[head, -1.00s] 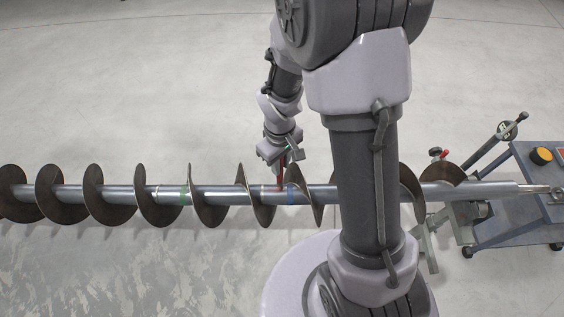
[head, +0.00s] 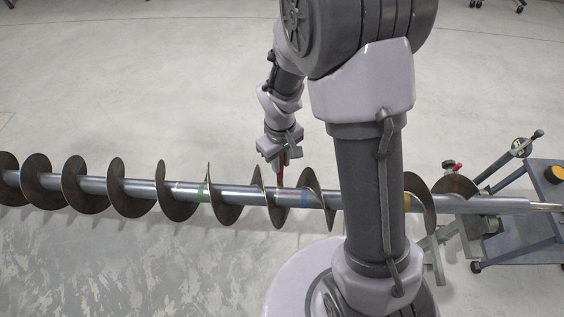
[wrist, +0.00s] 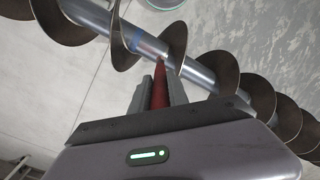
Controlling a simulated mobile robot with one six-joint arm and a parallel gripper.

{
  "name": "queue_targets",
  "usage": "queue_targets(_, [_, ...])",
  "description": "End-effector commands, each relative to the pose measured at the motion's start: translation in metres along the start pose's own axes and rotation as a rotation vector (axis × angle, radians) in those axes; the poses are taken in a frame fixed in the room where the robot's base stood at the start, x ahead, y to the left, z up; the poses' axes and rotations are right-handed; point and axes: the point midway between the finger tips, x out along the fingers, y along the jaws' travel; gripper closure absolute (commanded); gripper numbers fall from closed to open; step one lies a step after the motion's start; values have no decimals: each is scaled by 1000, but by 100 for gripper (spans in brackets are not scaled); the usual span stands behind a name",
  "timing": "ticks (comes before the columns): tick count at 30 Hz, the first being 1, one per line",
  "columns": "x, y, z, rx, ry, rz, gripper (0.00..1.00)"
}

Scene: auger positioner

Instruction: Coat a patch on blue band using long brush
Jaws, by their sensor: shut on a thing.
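My gripper (head: 281,158) is shut on the long brush (head: 283,168), whose red handle also shows between the jaws in the wrist view (wrist: 159,90). The brush points down at the auger's steel shaft (head: 240,191). The blue band (head: 304,196) circles the shaft a little right of the brush tip in the head view, before a dark spiral flight. In the wrist view the blue band (wrist: 135,38) is up and left of the brush tip. I cannot tell whether the tip touches the shaft. The bristles are too small to make out.
Rusty flights (head: 128,184) stand out from the shaft on both sides of the brush. A blue-grey cart (head: 540,205) stands at the right end.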

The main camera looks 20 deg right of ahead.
Motion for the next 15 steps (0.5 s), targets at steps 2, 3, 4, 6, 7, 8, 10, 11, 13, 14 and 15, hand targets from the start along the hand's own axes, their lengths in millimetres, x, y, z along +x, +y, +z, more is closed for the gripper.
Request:
queue_targets(2, [-10,0,-2,0,1,1,100])
queue_targets(3, [-14,-1,-2,0,1,1,100])
queue_targets(4, [-17,-1,-3,0,1,1,100])
queue_targets(6, [-23,-2,-4,1,0,0,100])
queue_targets(7, [-26,-2,-4,1,0,0,100])
queue_targets(8, [-28,-2,-5,2,0,0,100])
queue_targets(10, [-33,-3,-6,2,0,0,100])
queue_targets(11, [-34,-3,-6,2,0,0,100])
queue_targets(13, [-36,-3,-6,3,0,0,100])
queue_targets(14, [-36,-3,-6,3,0,0,100])
queue_targets(15, [-36,-3,-7,3,0,0,100])
